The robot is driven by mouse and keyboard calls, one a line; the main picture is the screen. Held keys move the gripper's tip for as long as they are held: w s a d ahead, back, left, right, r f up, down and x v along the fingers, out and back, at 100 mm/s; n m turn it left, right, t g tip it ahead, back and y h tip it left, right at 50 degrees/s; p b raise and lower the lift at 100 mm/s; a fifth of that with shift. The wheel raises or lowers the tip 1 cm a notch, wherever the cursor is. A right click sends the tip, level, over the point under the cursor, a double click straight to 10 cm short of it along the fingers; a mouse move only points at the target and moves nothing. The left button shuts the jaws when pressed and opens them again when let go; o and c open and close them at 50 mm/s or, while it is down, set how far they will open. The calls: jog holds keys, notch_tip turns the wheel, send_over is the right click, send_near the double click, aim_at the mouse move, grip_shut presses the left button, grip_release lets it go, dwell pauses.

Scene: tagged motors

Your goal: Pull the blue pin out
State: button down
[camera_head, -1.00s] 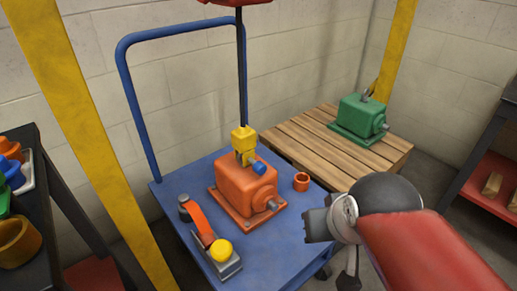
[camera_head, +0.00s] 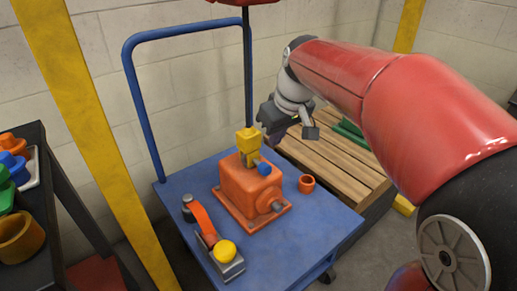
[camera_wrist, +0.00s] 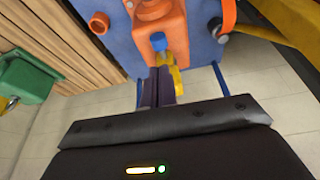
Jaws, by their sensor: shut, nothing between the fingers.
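The blue pin (camera_head: 264,168) sticks out of the yellow hook block (camera_head: 247,140) on top of the orange motor (camera_head: 236,182), which rests on the blue cart (camera_head: 305,229). In the wrist view, the blue pin (camera_wrist: 159,42) shows its round end, with the yellow block (camera_wrist: 177,77) just below it. My gripper (camera_head: 277,139) is above and to the right of the pin in the head view, apart from it. In the wrist view, its dark fingers (camera_wrist: 160,74) are together and empty, pointing toward the pin. The exact gap cannot be told.
An orange ring (camera_head: 306,184) and a clamp with a yellow knob (camera_head: 225,251) lie on the cart. A black hoist line (camera_head: 247,70) rises above the block. The green motor (camera_head: 350,131) on the pallet (camera_head: 330,165) is partly behind my arm. A shelf stands left.

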aim_at(267, 171)
jog(key=w, duration=0.1)
jog(key=w+a, duration=0.1)
jog(key=w, duration=0.1)
jog(key=shift+a+f+n, duration=0.2)
jog(key=shift+n, duration=0.2)
jog(key=x, duration=1)
jog(key=shift+s+a+b, duration=0.1)
jog(key=shift+a+b, duration=0.1)
jog(key=shift+b, duration=0.2)
jog(key=shift+s+d+b, duration=0.4)
jog(key=shift+s+d, duration=0.25)
jog(key=shift+s, duration=0.3)
jog(key=shift+s+d+b, duration=0.35)
jog(key=shift+s+d, duration=0.3)
jog(key=shift+s, duration=0.35)
